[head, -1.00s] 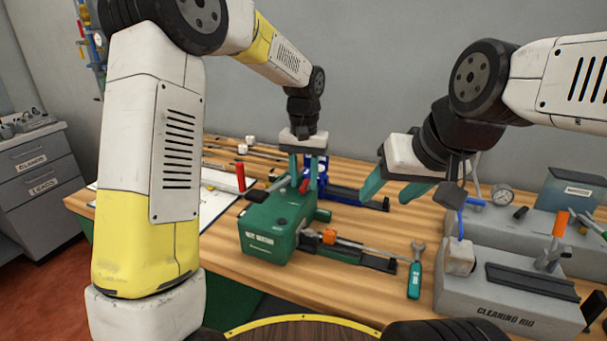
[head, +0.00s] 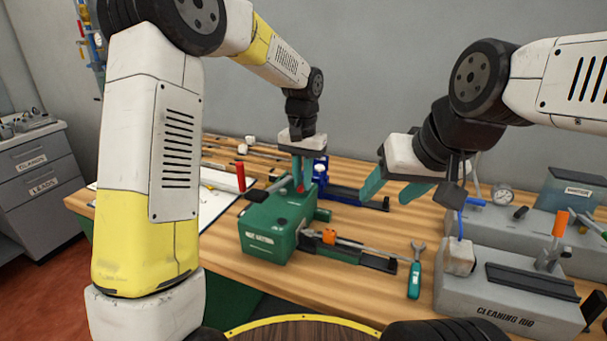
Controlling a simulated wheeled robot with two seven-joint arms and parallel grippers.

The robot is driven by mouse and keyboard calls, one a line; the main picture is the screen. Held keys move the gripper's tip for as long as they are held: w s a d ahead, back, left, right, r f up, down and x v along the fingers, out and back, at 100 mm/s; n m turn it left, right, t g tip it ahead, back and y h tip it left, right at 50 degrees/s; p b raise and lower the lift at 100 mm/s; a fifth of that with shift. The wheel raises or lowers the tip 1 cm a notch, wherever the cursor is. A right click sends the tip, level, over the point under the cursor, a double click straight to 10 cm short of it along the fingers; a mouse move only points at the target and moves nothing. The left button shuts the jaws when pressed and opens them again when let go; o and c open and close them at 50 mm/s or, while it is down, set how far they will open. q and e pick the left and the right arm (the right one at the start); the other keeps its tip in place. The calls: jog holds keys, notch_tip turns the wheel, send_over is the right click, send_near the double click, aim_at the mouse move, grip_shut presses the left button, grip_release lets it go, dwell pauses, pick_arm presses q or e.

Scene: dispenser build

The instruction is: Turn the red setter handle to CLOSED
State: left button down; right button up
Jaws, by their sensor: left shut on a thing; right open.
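The green setter box (head: 268,244) with a white label stands on the wooden bench in the middle of the head view. A small red handle (head: 300,186) rises from its top back part. My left gripper (head: 300,182) points down over the box and is shut on the red handle, partly hiding it. My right gripper (head: 386,186) is open and empty, above the bench to the right of the box. Any CLOSED mark cannot be made out.
A blue tool (head: 345,196) stands behind the box. A slide with an orange block (head: 329,237) extends to its right. A red upright handle (head: 240,177) stands to the left.

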aim_at(302, 185)
pick_arm(q)
jog(key=c, duration=1.4)
grip_release()
jog(key=shift+r, duration=0.1)
notch_tip(302, 185, up, 8)
jog(key=shift+f, duration=0.2)
